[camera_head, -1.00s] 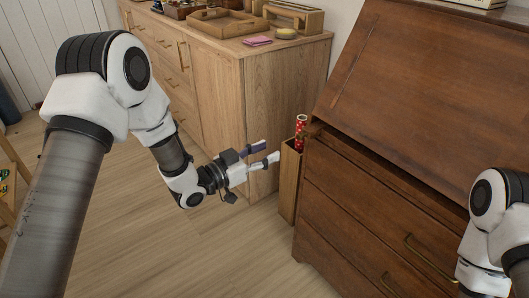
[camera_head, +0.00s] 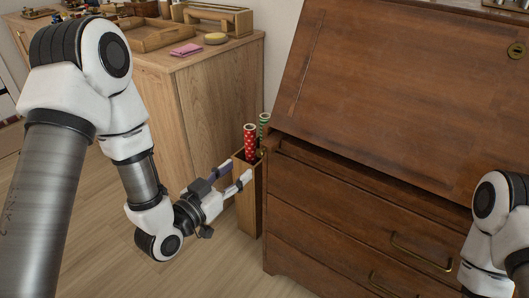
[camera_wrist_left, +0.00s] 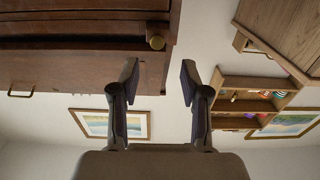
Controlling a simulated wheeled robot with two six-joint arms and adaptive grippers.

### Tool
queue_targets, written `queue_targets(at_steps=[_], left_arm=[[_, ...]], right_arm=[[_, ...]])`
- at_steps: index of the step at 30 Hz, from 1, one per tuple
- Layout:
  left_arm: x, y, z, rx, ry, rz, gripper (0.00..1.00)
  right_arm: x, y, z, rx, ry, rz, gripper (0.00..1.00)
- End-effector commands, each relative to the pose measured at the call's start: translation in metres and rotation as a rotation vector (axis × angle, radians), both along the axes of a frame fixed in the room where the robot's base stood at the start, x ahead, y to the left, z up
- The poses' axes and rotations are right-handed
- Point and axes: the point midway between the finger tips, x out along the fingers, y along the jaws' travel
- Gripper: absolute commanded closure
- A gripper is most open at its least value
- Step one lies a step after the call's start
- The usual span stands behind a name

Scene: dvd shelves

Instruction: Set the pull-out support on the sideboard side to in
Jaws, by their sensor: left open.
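The pull-out support on the sideboard side belongs to the dark brown bureau (camera_head: 380,95), at its left front corner below the sloping lid. A round brass knob (camera_wrist_left: 156,42) shows there in the left wrist view, ahead of the gap between my fingers. In the head view the knob (camera_head: 259,154) is small, and how far the support stands out is hard to tell. My left gripper (camera_head: 236,173) is open and empty, just left of the bureau corner and apart from the knob. Its two fingers also show in the wrist view (camera_wrist_left: 160,80). My right gripper is out of frame.
A light wooden sideboard (camera_head: 215,95) stands left of the bureau, with a pink item (camera_head: 186,49) and trays on top. A narrow wooden bin (camera_head: 247,205) with red and green rolls (camera_head: 250,140) stands between them, close to my left gripper. Floor in front is clear.

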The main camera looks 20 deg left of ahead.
Motion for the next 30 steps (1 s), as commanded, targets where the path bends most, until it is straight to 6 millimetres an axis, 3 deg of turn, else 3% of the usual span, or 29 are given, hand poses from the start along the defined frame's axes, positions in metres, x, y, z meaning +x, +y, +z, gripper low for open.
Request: queue_targets(at_steps=[10,20,24,30], left_arm=[[0.058,-0.022,0.000,0.002,-0.005,-0.005,0.54],[0.068,-0.026,0.001,0.000,-0.001,-0.004,0.54],[0.068,-0.026,0.001,0.000,-0.001,-0.004,1.00],[0.069,-0.026,0.001,0.001,-0.001,-0.004,1.00]], right_arm=[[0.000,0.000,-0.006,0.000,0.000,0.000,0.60],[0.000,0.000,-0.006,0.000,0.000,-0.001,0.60],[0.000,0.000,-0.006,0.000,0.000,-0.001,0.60],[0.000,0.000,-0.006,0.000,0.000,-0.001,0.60]])
